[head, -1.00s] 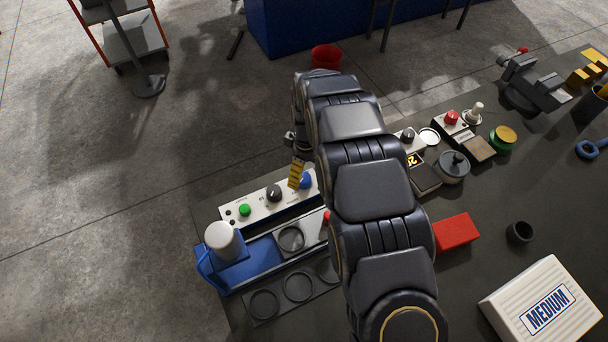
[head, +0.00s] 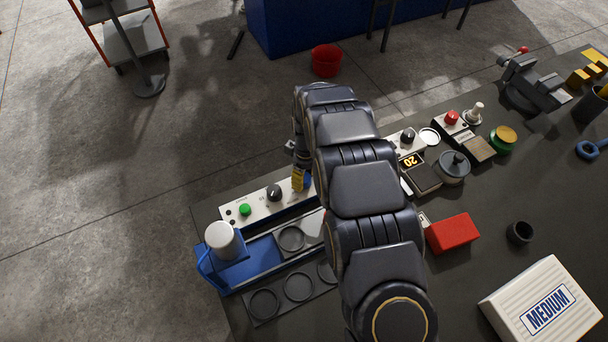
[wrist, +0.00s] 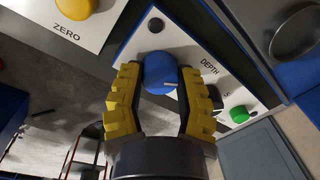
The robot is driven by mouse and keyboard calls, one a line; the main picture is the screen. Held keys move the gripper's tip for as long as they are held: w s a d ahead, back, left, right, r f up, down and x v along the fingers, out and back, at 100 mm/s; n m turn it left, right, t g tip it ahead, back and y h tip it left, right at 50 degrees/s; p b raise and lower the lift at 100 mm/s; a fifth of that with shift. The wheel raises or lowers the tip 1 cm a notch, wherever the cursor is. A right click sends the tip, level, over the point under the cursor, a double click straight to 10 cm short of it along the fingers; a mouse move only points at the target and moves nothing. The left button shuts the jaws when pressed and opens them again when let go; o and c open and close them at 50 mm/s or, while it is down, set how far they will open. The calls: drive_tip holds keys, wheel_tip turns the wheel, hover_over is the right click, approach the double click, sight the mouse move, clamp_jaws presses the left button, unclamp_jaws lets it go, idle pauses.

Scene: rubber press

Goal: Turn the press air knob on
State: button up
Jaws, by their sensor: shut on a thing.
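The press's white control panel (head: 240,210) lies at the left end of the bench in the head view. It carries a green button (head: 245,209), a black knob (head: 274,192) and a blue knob, which is mostly hidden there by my gripper (head: 301,181). In the wrist view the blue knob (wrist: 159,73) sits between the two yellow ribbed fingers of my gripper (wrist: 160,85), which is shut on its sides. A small pale mark shows on the knob's edge. The word DEPTH is printed beside the right finger, and the green button (wrist: 239,114) is farther right.
A blue press base with a white cylinder (head: 223,240) and a dark tray of round recesses (head: 298,287) lie in front of the panel. A scale reading 20 (head: 411,161), a red block (head: 453,233) and a MEDIUM box (head: 541,298) are to the right. A yellow ZERO button (wrist: 75,6) is nearby.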

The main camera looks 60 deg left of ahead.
drive_tip(key=m, duration=0.4)
drive_tip(key=shift+w+m, duration=0.1)
drive_tip(key=shift+m, duration=0.3)
drive_tip(key=m, duration=0.4)
drive_tip(key=shift+d+f+m+y, duration=0.1)
drive_tip(key=shift+m+y, duration=0.2)
drive_tip(key=m, duration=0.4)
drive_tip(key=shift+m, duration=2)
drive_tip(key=o, duration=1.1)
